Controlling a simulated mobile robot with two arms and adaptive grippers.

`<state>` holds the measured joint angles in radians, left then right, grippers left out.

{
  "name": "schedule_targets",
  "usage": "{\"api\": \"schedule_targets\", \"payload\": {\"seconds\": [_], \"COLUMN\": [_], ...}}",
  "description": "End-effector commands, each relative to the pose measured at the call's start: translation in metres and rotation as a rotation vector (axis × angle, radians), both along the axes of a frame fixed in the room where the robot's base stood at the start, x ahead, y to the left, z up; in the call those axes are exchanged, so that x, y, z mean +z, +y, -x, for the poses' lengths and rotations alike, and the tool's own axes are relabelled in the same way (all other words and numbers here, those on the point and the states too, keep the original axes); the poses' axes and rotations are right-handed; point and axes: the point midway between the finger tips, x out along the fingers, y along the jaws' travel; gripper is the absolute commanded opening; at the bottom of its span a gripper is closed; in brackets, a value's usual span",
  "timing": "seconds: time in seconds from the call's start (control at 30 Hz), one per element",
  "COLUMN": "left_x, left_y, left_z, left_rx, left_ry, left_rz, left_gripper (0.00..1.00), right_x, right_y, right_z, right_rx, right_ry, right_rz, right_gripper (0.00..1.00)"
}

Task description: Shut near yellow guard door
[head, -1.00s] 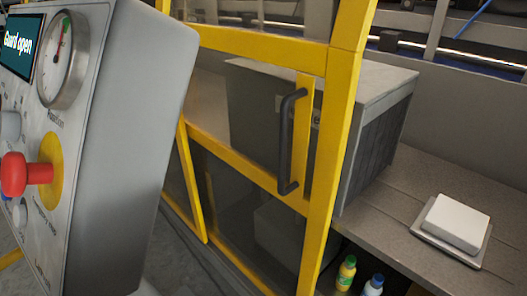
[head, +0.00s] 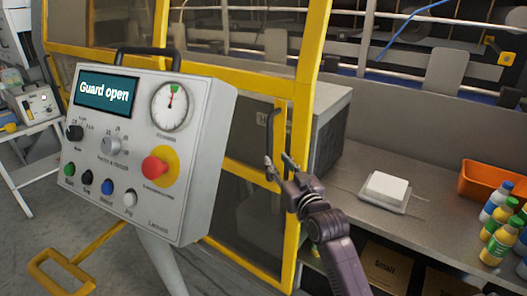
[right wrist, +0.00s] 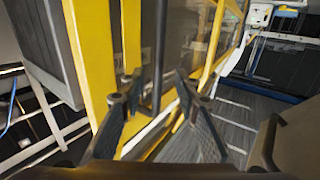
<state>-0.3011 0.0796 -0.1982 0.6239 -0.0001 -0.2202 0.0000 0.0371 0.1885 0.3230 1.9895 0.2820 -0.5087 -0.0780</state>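The yellow guard door (head: 298,150) has clear panels and a dark upright bar handle (head: 269,148). The control panel's screen (head: 107,92) reads "Guard open". My right gripper (head: 279,168) is at the lower part of the handle, its arm coming up from the bottom. In the right wrist view, the two fingers of my right gripper (right wrist: 155,95) are spread apart. The dark handle bar (right wrist: 160,50) shows between them, beside the yellow frame (right wrist: 90,50). I cannot tell whether a finger touches it. My left gripper is not in view.
The grey control box (head: 215,150) stands just left of the door, with a red stop button (head: 154,167). To the right, a counter (head: 340,190) holds a white block on a plate (head: 385,190), several bottles (head: 496,240) and an orange bin (head: 490,183).

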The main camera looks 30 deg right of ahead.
Motion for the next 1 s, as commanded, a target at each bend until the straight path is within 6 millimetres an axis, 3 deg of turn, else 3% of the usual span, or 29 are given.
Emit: {"api": "schedule_targets", "payload": {"seconds": [0.5,0.97,1.0], "left_x": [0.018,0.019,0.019], "left_y": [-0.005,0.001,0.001], "left_z": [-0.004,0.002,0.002], "left_rx": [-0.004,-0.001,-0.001], "left_ry": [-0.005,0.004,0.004], "left_rz": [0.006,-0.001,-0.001], "left_gripper": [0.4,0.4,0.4], "right_x": [0.001,0.0,0.0], "right_y": [-0.013,-0.015,-0.015], "right_z": [-0.064,-0.074,-0.074], "right_rx": [0.0,0.0,0.0], "right_ry": [0.0,0.0,0.0], "right_rz": [-0.001,0.0,0.0], "right_gripper": [0.3,0.3,0.25]}}
